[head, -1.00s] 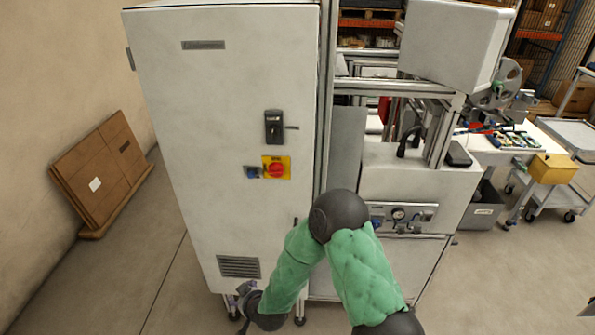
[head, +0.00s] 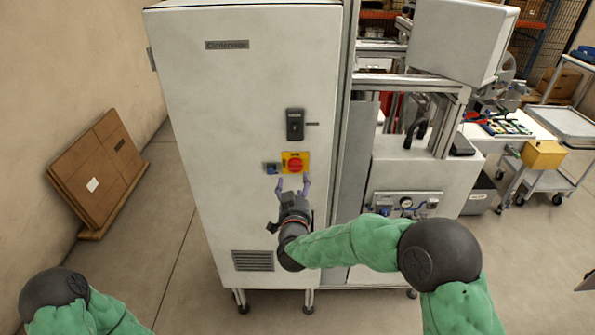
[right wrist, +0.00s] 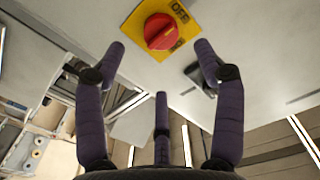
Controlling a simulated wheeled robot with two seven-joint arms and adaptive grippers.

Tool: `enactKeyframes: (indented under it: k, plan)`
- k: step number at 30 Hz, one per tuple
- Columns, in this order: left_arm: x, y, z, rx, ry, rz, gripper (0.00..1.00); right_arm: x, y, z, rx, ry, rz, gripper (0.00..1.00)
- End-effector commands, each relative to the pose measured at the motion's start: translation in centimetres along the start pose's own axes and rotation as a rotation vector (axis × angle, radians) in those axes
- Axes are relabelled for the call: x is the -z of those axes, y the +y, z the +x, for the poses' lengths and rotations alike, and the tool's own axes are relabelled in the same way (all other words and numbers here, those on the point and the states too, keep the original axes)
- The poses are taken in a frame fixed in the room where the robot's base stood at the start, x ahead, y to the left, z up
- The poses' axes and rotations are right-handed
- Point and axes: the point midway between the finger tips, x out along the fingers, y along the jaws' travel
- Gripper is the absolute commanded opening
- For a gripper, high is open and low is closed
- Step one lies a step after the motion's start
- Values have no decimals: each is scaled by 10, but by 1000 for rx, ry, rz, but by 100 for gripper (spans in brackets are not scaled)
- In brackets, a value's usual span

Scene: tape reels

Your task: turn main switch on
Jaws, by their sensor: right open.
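The main switch is a red rotary knob (head: 295,165) on a yellow plate (head: 303,157), on the front of the tall white cabinet (head: 225,120). In the right wrist view the red knob (right wrist: 160,31) is close, with "OFF" lettering on its yellow plate (right wrist: 133,24). I cannot tell surely which way the knob points. My right gripper (head: 292,180) is just below the switch, fingers spread and pointing up at it. In the right wrist view its open fingers (right wrist: 159,48) hold nothing and appear apart from the knob. My left gripper is out of view.
A small blue-grey fitting (head: 271,168) sits left of the switch plate. A black door handle (head: 295,124) is above it. A machine with a gauge panel (head: 405,203) stands right of the cabinet. Flat brown cartons (head: 97,175) lean on the left wall.

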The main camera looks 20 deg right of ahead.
Motion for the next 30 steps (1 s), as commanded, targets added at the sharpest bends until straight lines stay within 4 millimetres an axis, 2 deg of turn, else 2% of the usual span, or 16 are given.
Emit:
enactKeyframes:
  k: [6, 12, 18, 25, 26, 30]
  plan:
    - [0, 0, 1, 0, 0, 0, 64, -2, 0, 40, -1, -1, -1, 70]
    - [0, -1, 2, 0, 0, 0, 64, -1, 0, 64, 0, -1, -1, 70]
    - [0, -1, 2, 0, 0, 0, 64, -1, 0, 74, 1, -1, -1, 70]
    - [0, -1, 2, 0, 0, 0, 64, -1, 0, 74, 1, -1, -1, 70]
    - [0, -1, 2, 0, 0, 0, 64, -1, 0, 74, 1, -1, -1, 67]
    - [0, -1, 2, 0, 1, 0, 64, -1, 0, 74, 1, -2, -1, 27]
